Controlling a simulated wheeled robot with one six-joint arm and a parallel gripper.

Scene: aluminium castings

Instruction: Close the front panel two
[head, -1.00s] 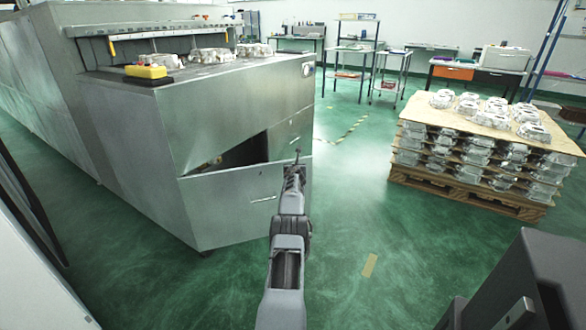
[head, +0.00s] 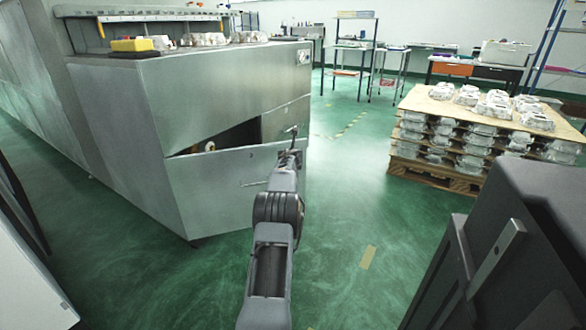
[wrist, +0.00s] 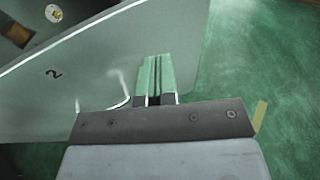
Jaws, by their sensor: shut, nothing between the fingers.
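The front panel two (head: 215,185) is a grey metal door low on the front of the large metal cabinet (head: 210,95). It stands partly open and tilted, with a dark gap above its slanted top edge. In the wrist view the panel (wrist: 40,100) fills the left side, with the number 2 and a bright curved handle (wrist: 118,90). My gripper (head: 293,135) is at the panel's right end in the head view. In the wrist view my gripper (wrist: 155,80) is shut and empty, close to the handle and in front of the panel; I cannot tell whether it touches.
A pallet stacked with castings (head: 470,130) stands on the right. A yellow box (head: 133,46) and castings lie on top of the cabinet. Green floor (head: 340,230) is clear between cabinet and pallet. A yellow floor mark (head: 368,257) lies on it.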

